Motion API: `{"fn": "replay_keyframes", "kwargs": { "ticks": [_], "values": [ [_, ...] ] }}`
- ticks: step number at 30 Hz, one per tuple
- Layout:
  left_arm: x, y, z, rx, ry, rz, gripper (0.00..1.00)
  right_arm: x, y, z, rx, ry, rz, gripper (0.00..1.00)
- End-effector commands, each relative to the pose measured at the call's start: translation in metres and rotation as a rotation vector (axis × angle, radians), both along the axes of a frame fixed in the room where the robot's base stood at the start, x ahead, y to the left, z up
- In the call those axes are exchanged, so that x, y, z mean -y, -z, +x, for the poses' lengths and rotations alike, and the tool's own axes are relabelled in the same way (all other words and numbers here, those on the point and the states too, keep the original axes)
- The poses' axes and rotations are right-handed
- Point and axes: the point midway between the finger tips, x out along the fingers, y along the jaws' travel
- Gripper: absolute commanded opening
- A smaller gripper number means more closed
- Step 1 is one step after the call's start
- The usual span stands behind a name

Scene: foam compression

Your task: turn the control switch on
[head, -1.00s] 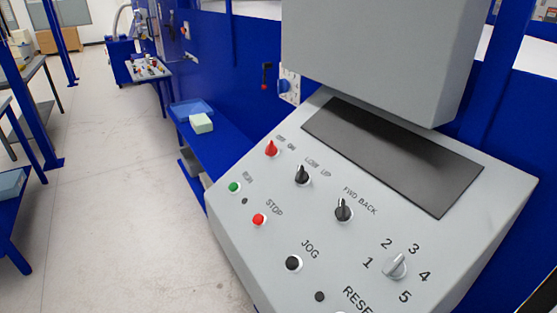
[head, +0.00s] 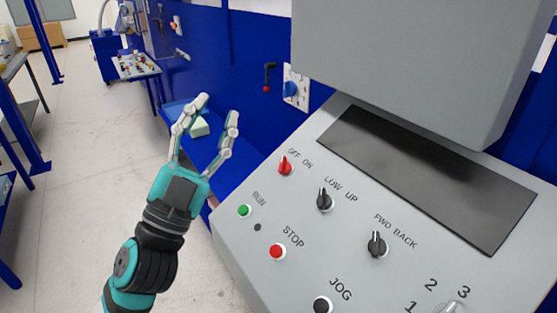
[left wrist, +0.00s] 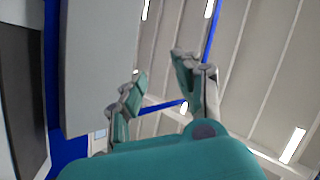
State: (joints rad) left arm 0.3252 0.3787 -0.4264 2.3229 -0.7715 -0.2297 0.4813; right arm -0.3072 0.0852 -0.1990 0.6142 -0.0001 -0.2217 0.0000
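The control switch is a red knob (head: 285,166) below the "OFF ON" label, at the upper left of the grey control panel (head: 300,215). Its pointer stands roughly upright in the picture; I cannot tell its exact setting. My left gripper (head: 217,108) is left of the panel in the head view, raised, with its fingers spread open and empty, apart from the switch. In the left wrist view its fingers (left wrist: 160,80) are also apart, with the ceiling behind them. My right gripper is not in view.
The panel also has black knobs (head: 325,199) (head: 377,245), a green RUN button (head: 244,210) and a red STOP button (head: 277,251). A grey box (head: 410,60) overhangs the dark screen (head: 425,175). A pale green block (head: 200,127) lies on the blue bench behind my gripper.

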Motion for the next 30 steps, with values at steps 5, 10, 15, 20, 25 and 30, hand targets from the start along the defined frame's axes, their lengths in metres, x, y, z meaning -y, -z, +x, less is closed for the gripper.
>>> {"fn": "replay_keyframes", "kwargs": {
  "ticks": [5,10,15,20,25,30],
  "values": [
    [0.092,-0.054,-0.082,0.520,0.268,0.453,0.32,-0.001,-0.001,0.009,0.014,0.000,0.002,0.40],
    [0.136,-0.003,-0.105,0.779,0.407,1.125,0.32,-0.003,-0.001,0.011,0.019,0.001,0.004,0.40],
    [0.096,0.037,-0.051,0.699,0.317,1.765,0.32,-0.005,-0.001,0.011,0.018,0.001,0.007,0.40],
    [0.039,0.032,-0.009,0.498,0.154,2.103,0.32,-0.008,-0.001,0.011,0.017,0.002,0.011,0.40],
    [0.012,0.026,0.007,0.384,0.072,2.217,0.32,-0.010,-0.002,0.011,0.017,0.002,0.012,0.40],
    [0.020,0.038,0.019,0.377,0.073,2.223,0.32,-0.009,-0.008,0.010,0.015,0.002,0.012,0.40]
  ]
}}
